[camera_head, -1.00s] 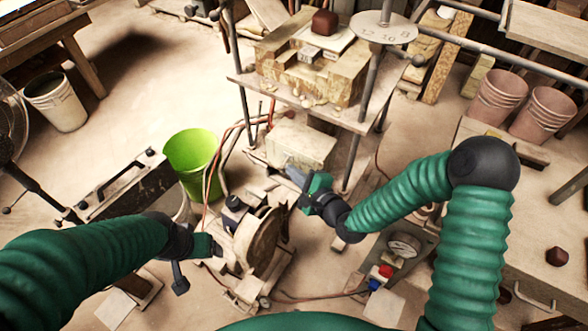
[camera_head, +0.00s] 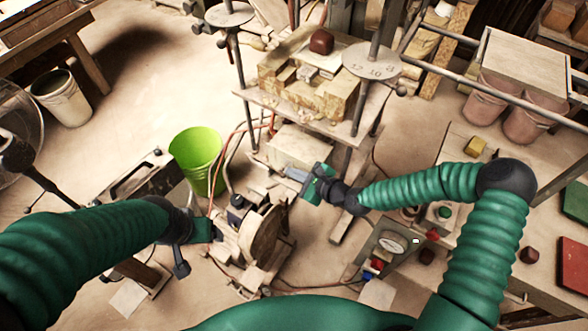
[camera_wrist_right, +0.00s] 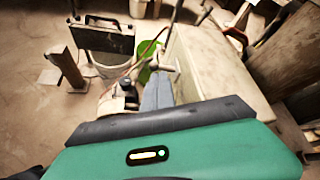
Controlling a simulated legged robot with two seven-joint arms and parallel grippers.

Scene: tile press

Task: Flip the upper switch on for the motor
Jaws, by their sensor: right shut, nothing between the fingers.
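My right gripper (camera_head: 287,172) is shut and empty, its grey fingers pointing left just in front of a pale box (camera_head: 300,143) under the press table. In the right wrist view the closed fingers (camera_wrist_right: 158,92) lie beside the pale box (camera_wrist_right: 215,70), near a small light lever-like piece (camera_wrist_right: 168,66) on its side. I cannot tell whether that piece is the upper switch, or whether the fingers touch it. The motor-like machine (camera_head: 255,235) with a round wheel stands below the gripper. My left gripper (camera_head: 200,230) is left of it; its fingers are not clear.
A green bucket (camera_head: 196,150) stands left of the hoses. The press table (camera_head: 250,97) overhangs the pale box, its posts close to my right gripper. A gauge box (camera_head: 392,242) with red and blue knobs (camera_head: 377,264) stands lower right. Open floor lies at left.

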